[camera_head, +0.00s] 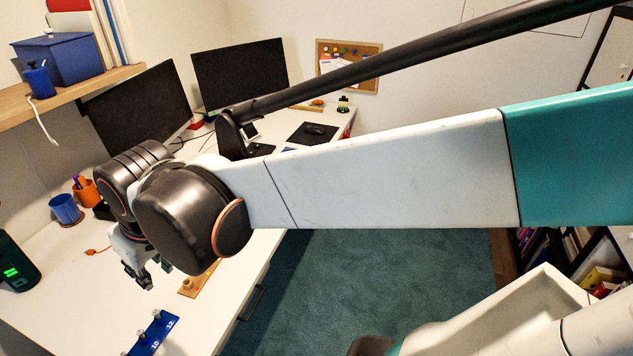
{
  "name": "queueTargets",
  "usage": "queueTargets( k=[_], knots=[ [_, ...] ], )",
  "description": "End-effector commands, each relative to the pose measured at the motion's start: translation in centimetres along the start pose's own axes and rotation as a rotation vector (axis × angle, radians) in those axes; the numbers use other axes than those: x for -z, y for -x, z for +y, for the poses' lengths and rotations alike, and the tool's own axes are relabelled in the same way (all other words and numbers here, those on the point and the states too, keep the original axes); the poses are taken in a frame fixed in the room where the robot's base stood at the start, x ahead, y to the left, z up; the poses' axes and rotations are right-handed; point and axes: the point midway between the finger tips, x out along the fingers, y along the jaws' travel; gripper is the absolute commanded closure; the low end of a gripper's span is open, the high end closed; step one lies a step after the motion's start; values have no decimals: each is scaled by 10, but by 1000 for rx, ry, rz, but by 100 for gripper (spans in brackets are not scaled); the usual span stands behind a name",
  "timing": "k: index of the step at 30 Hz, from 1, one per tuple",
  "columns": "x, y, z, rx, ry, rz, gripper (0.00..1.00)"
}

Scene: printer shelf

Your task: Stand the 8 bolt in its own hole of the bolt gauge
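A blue bolt gauge (154,336) lies at the front of the white desk, cut off by the lower picture edge. The numbers 10 and 12 show on it. Small grey bolt-like pieces stand along its left edge. A wooden piece (207,278) lies behind it near the desk's right edge, with a small pale piece at its left end. I cannot make out which piece is the 8 bolt. My gripper (143,277) points down above the desk, left of the wooden piece. Its fingertips are small and dark, so I cannot tell whether it is open or holds anything.
A blue cup (66,209) and an orange pen holder (87,191) stand at the back left. A black device (15,265) with green lights stands at the far left. Two monitors (240,75) stand behind. The desk (70,300) left of the gauge is largely clear.

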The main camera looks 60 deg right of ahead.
Motion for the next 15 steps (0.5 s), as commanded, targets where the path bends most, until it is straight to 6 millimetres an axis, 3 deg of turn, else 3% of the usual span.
queueTargets(
  k=[6, 15],
  knots=[
    [-40, 28, 20, -24, -43, 105, 74],
    [-68, 39, 31, -45, -72, 189, 74]
  ],
)
